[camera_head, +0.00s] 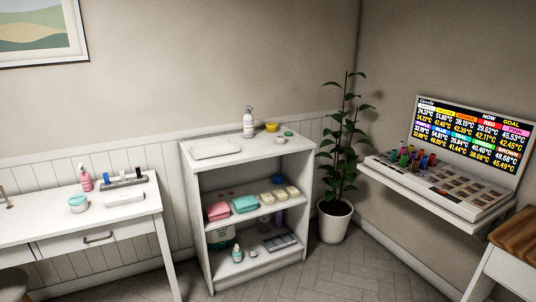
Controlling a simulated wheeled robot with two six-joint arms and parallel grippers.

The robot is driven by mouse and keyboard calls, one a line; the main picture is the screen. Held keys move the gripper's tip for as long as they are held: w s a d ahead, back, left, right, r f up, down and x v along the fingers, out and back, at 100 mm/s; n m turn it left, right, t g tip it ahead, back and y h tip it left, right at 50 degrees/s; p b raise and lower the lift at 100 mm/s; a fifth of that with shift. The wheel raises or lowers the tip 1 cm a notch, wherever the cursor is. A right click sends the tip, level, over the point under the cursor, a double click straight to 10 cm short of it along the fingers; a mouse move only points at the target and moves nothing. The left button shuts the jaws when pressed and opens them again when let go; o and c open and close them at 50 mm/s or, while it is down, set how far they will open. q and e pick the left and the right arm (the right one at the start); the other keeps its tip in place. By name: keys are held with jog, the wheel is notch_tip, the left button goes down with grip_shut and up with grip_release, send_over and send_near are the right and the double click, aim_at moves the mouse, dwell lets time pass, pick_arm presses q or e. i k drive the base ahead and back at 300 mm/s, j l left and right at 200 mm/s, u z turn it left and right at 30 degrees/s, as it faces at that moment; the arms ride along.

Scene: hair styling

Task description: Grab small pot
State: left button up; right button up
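Several small pots are in view, and I cannot tell which one the task means. A small yellow pot (272,127) stands on top of the white shelf unit. A small green-topped pot (289,134) is beside it, to the right. A white and teal round pot (79,202) stands on the white table at the left. Neither of my grippers is in view.
The white shelf unit (255,158) holds towels and bottles, with a white pump bottle (248,124) on top. A potted plant (334,221) stands to its right. A screen console (452,190) is on the right wall. Floor in the lower middle is clear.

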aim_at(281, 140)
jog(key=i+z, duration=0.15)
jog(key=i, duration=0.85)
